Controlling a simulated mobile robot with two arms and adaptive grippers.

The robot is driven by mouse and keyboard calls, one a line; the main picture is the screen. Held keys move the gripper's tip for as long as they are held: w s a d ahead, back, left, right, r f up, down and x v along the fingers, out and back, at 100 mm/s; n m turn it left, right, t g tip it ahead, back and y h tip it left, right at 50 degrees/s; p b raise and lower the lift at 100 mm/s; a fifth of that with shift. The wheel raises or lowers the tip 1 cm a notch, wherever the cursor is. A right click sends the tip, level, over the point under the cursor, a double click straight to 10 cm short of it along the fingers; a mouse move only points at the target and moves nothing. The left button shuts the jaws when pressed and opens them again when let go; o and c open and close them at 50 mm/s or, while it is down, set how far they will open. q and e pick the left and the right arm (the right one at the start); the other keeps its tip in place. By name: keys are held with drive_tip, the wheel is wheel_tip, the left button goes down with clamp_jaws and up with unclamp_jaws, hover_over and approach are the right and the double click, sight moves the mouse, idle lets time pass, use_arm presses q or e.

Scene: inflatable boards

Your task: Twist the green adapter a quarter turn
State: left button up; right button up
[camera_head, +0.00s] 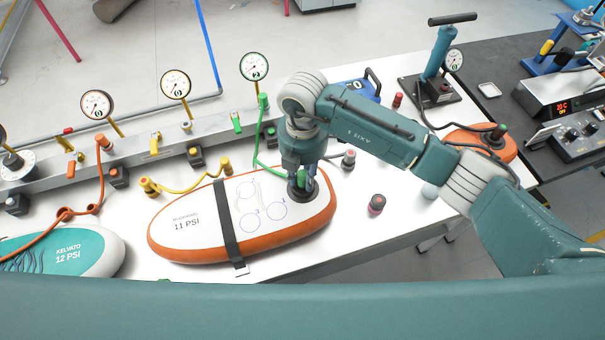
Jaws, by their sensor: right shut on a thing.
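My right gripper (301,184) points straight down over the right end of a white board with an orange rim (180,245), marked 11 PSI. It is shut at a dark round valve on the board. A green hose (257,145) runs from the metal manifold down to the fingers, and the green adapter at its end is mostly hidden by the gripper. I cannot make out the adapter's angle. A black strap (228,222) crosses the board, and blue circles are printed beside it. My left gripper is not in view.
A teal and white board (95,250) marked 12 PSI lies at left. Several gauges stand along the manifold (215,130), with an orange hose (100,180) and a yellow hose (190,190). A dark cap (376,204) stands right of the board. A hand pump (440,60) stands behind.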

sight(304, 172)
drive_tip(key=o, duration=1.1)
drive_tip(key=shift+w+d, duration=0.1)
drive_tip(key=shift+w, duration=0.2)
drive_tip(key=shift+o, duration=0.2)
drive_tip(key=shift+r, duration=0.45)
wheel_tip(304, 172, up, 11)
